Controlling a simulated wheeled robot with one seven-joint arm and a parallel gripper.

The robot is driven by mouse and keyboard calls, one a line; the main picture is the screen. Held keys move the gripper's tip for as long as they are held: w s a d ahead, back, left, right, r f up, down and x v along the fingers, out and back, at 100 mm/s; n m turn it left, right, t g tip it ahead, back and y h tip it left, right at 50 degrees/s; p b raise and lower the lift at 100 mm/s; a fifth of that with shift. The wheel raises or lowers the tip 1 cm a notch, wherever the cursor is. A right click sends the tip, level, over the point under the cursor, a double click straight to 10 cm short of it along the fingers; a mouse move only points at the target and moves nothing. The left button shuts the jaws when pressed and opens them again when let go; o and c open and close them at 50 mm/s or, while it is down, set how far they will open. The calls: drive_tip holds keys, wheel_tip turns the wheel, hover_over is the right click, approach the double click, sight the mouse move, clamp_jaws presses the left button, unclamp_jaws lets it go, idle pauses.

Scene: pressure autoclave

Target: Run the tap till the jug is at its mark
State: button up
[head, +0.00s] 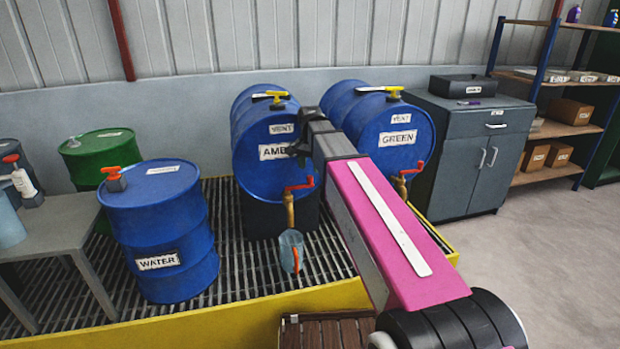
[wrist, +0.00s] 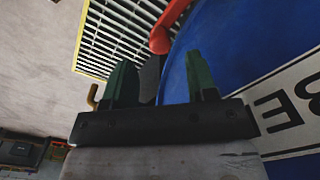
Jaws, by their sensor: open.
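The jug (head: 289,252) is pale blue and see-through with an orange part on its side. It is below the brass tap (head: 289,208) of the blue drum labelled AMB… (head: 254,172), and its fill level cannot be read. The tap's red lever (head: 300,186) shows in the head view, and a red lever also shows in the wrist view (wrist: 166,30) beyond the fingertips. My gripper (head: 298,148) is in front of that drum, above the lever, covering part of the label. In the wrist view my gripper (wrist: 160,82) is open, its green-padded fingers apart.
A second lying drum labelled GREEN (head: 398,150) with its own red-levered tap (head: 408,172) is to the right. An upright WATER drum (head: 165,240) stands left. A grey cabinet (head: 460,160) is at right. Yellow-edged grating (head: 235,318) runs underneath; the right floor is clear.

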sight(310, 176)
drive_tip(key=shift+f, duration=2.65)
clamp_jaws()
